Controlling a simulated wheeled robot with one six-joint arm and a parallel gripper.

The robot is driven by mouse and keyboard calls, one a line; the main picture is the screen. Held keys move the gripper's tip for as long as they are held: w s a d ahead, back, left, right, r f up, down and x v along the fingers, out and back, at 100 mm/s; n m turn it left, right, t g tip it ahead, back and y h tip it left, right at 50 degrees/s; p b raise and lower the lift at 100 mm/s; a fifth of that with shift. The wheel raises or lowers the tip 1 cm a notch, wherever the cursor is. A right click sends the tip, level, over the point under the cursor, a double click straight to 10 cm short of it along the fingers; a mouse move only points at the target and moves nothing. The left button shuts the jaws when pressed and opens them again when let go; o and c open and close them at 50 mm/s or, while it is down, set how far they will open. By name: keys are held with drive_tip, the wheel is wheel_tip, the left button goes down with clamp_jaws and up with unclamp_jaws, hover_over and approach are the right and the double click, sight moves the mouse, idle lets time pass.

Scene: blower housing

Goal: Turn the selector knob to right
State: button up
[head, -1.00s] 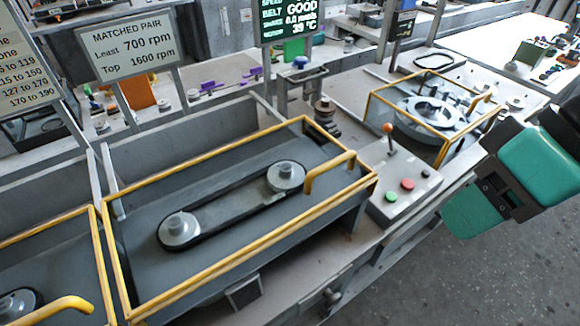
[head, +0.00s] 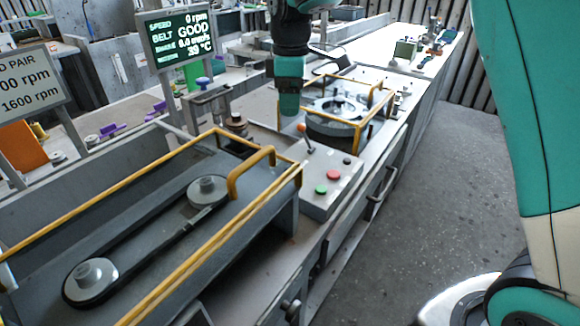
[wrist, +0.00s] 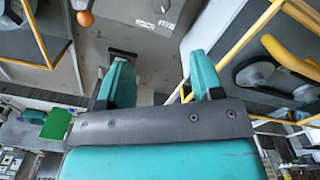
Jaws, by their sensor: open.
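The selector knob (head: 347,161) appears as a small dark knob on the grey control box (head: 325,182). The box also carries a red button (head: 333,175), a green button (head: 321,190) and a lever with an orange ball (head: 301,127). My gripper (head: 289,104) points down above and behind the box, apart from it. In the wrist view my gripper (wrist: 162,80) has its two teal fingers spread with nothing between them. An orange ball (wrist: 85,18) shows at top left there. I cannot make out which way the knob points.
A yellow-framed belt guard (head: 237,180) with a raised handle stands left of the box. Another yellow-framed unit (head: 338,105) stands behind it. A screen (head: 178,38) reads 0 rpm, BELT GOOD. Grey floor (head: 430,190) at right is open.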

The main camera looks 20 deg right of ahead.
wheel_tip(320, 180, down, 17)
drive_tip(key=shift+r+p, duration=0.15)
drive_tip(key=shift+p, duration=0.95)
drive_tip(key=shift+c, duration=0.3)
drive_tip(key=c, duration=0.9)
drive_tip(key=shift+o, duration=0.2)
drive_tip(key=shift+m, duration=0.3)
drive_tip(key=m, duration=1.1)
drive_tip(key=shift+r, duration=0.1)
